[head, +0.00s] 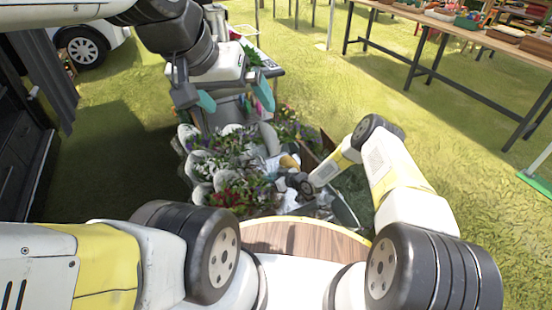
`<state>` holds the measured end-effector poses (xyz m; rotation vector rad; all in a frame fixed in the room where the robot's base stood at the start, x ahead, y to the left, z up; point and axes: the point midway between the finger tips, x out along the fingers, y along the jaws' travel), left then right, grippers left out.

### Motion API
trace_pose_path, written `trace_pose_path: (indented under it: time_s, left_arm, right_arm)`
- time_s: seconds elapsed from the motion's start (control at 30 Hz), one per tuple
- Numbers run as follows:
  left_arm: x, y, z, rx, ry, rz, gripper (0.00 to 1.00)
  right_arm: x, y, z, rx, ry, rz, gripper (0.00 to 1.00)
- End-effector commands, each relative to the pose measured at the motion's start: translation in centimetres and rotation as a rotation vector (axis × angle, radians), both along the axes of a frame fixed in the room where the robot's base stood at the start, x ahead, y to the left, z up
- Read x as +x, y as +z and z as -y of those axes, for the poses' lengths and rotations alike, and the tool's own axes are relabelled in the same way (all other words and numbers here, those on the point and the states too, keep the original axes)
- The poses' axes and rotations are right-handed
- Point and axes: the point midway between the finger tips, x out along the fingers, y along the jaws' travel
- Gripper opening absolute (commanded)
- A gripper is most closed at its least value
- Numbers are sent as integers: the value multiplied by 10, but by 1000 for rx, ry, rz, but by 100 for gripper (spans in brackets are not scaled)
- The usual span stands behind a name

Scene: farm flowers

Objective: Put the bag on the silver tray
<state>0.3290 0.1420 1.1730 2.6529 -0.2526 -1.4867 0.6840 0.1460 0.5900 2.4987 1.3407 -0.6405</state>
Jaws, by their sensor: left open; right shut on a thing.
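My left gripper (235,98) hangs open and empty at the upper middle, its teal-tipped fingers apart above the back of the flower display. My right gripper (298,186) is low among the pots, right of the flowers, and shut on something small. My wrist hides its fingers. A pale and tan item (289,161) lies close beside it; I cannot tell whether this is the bag or what is held. I cannot pick out the silver tray with certainty; a grey, tilted surface (344,212) shows just right of the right gripper.
Several grey pots with red, white and purple flowers (232,190) crowd the middle. A round wooden top (300,238) is at the front. A small table (268,66) stands behind the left gripper. A long table (460,25) with goods is at the upper right. Grass around is open.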

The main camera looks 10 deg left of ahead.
Motion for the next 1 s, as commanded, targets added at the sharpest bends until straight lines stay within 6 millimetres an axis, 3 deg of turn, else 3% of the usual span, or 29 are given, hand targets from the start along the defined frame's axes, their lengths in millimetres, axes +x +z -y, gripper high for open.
trace_pose_path:
  time_s: [0.47,0.5,0.6,1.0]
  left_arm:
    - [0,0,0,0,0,0,100]
    - [0,0,0,0,0,0,100]
    - [0,0,0,0,0,0,100]
    - [0,0,0,0,0,0,100]
  right_arm:
    - [1,-9,-1,3,0,3,0]
    - [0,-10,0,1,0,1,29]
    - [0,-10,0,1,0,1,49]
    - [0,-5,2,0,0,1,49]
